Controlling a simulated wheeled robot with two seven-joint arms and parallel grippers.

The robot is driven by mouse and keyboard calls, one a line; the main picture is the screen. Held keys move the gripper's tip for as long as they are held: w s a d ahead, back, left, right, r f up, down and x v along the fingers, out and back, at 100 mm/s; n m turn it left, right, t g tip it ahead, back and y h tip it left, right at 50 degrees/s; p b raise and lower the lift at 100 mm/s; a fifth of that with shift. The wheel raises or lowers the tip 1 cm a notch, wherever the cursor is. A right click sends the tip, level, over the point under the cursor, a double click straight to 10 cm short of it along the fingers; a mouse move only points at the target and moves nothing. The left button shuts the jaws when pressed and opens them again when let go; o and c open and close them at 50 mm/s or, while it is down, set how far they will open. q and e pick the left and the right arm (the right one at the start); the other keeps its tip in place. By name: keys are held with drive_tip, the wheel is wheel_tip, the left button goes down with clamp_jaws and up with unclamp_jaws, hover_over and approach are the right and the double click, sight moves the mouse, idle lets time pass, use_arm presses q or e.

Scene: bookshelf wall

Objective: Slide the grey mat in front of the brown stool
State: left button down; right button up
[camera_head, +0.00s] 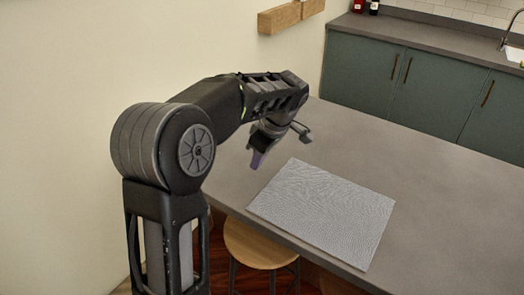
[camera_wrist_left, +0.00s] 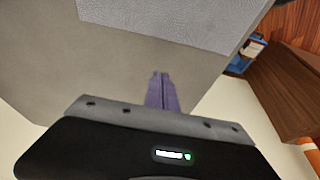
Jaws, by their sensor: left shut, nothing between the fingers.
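The grey mat (camera_head: 325,212) lies flat on the grey counter (camera_head: 440,220), close to its near edge; part of it shows at the top of the left wrist view (camera_wrist_left: 172,22). The brown stool (camera_head: 258,245) stands below the counter's near edge, its round wooden seat partly under the counter. My left gripper (camera_head: 256,162) is over the counter, to the left of the mat's far left corner and apart from it. Its purple fingers are together and empty; they also show in the left wrist view (camera_wrist_left: 162,82). My right gripper is out of view.
Teal cabinets (camera_head: 420,85) with a worktop and sink stand behind the counter. A wooden wall shelf (camera_head: 288,16) hangs at the back. The counter right of the mat is bare. A brown bookshelf (camera_wrist_left: 280,90) with books shows in the left wrist view.

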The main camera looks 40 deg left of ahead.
sight(262, 182)
use_arm(q)
drive_tip(key=x, duration=0.3)
drive_tip(key=shift+a+f, duration=0.15)
drive_tip(key=shift+f, duration=0.15)
drive_tip(key=shift+d+f+p, duration=0.1)
drive_tip(key=shift+d+p, duration=0.35)
drive_tip(key=shift+d, duration=0.5)
drive_tip(key=shift+d+f+p, duration=0.15)
drive_tip(key=shift+d+p, duration=0.25)
drive_tip(key=shift+d, duration=0.6)
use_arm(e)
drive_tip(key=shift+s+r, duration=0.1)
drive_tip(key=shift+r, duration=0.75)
